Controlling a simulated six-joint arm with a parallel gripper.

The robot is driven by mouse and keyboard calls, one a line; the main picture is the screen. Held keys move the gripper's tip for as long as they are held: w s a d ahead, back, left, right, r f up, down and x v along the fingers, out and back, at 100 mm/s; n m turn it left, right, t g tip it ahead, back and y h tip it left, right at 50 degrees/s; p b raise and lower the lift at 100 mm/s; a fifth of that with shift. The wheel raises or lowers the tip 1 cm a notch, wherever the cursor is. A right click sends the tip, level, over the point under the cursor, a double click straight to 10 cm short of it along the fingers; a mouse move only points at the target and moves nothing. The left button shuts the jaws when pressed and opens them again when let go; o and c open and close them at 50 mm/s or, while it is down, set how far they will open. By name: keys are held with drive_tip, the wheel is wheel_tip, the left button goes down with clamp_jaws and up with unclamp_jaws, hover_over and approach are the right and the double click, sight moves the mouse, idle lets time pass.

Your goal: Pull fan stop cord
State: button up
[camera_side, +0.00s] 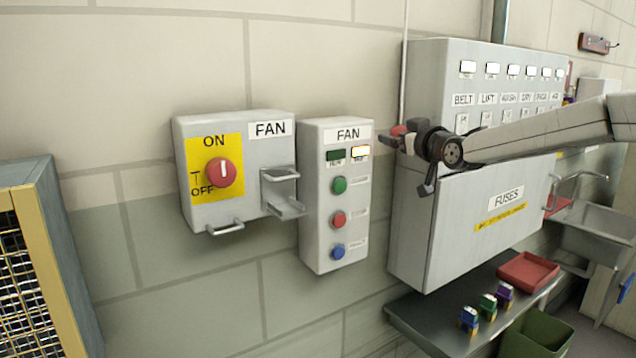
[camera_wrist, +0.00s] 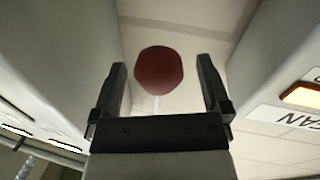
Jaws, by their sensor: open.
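The stop cord (camera_side: 404,60) is a thin pale line hanging down the wall between the fan control box and the fuse cabinet. A red knob (camera_side: 398,130) is at its lower end. My gripper (camera_side: 395,138) is at the knob, reaching in from the right, and partly covers it in the side view. In the wrist view the round red knob (camera_wrist: 159,70) appears between the two dark fingers of my gripper (camera_wrist: 160,66), with gaps on both sides. The fingers are open and do not visibly touch it. Its exact depth relative to the fingertips is unclear.
The fan control box (camera_side: 336,240) with buttons stands close on the left; its lit lamp (camera_wrist: 302,95) shows in the wrist view. The fuse cabinet (camera_side: 450,235) is close on the right, below my arm. A fan switch box (camera_side: 245,180) is further left.

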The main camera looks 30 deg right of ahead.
drive_tip(key=shift+w+d, duration=0.1)
drive_tip(key=shift+w, duration=0.35)
clamp_jaws()
